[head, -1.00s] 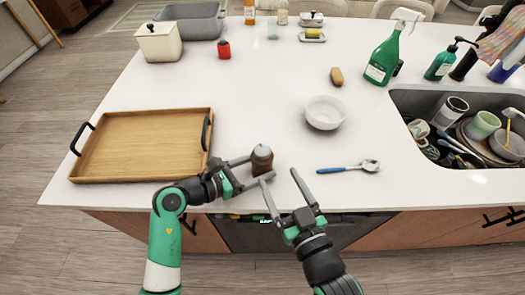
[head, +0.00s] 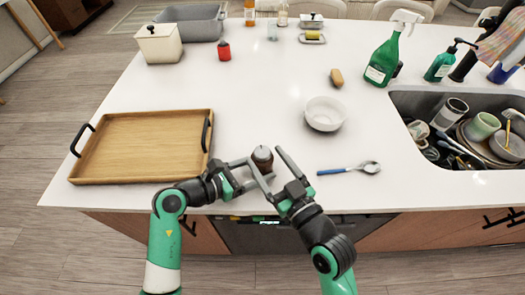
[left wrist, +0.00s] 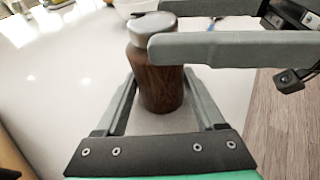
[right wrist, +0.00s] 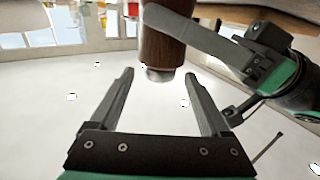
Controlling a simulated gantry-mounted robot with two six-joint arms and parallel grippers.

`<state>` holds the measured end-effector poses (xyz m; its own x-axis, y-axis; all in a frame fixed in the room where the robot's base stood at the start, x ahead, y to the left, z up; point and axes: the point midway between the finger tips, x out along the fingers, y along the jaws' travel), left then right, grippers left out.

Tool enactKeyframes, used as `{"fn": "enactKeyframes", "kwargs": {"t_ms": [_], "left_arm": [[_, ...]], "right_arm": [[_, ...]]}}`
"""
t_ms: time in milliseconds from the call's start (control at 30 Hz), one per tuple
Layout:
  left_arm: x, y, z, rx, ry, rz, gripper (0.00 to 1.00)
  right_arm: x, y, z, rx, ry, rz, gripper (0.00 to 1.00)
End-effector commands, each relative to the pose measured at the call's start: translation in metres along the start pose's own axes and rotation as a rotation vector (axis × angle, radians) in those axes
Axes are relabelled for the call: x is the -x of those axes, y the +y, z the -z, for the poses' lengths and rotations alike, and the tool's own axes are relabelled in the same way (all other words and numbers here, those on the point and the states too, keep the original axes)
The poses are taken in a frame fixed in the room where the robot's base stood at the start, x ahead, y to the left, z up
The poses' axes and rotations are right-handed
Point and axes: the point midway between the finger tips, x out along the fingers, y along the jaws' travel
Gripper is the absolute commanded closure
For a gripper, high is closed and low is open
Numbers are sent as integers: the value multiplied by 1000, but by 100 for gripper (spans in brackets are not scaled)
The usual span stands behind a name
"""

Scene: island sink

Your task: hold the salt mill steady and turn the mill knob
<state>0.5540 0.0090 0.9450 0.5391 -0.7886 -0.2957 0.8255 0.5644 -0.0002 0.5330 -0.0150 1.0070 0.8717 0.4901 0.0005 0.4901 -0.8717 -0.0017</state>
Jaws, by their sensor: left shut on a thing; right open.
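The salt mill (head: 263,165) stands upright near the counter's front edge, with a dark brown wooden body and a grey knob (left wrist: 152,24) on top. My left gripper (head: 259,170) is shut on the mill body, one finger on each side, as the left wrist view also shows. My right gripper (head: 266,157) is open, its fingers spread on either side of the mill top. In the right wrist view the mill appears upside down, with the knob (right wrist: 160,75) between the fingertips and gaps on both sides.
A wooden tray (head: 140,150) lies left of the mill. A white bowl (head: 325,114) and a blue-handled spoon (head: 350,168) lie to the right. The sink (head: 405,97) with dishes is farther right.

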Motion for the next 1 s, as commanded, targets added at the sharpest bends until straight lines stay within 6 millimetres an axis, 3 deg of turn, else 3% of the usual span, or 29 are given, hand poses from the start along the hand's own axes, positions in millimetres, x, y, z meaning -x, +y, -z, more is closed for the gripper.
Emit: {"fn": "enactKeyframes", "kwargs": {"t_ms": [200,500,933,1000], "left_arm": [[0,0,0,0,0,-1,60],[0,0,0,0,0,0,60],[0,0,0,0,0,0,60],[0,0,0,0,0,0,60]], "right_arm": [[-27,0,0,0,0,1,19],[-30,0,0,0,-1,0,19],[-29,0,0,0,-1,0,97],[-29,0,0,0,-1,0,100]]}}
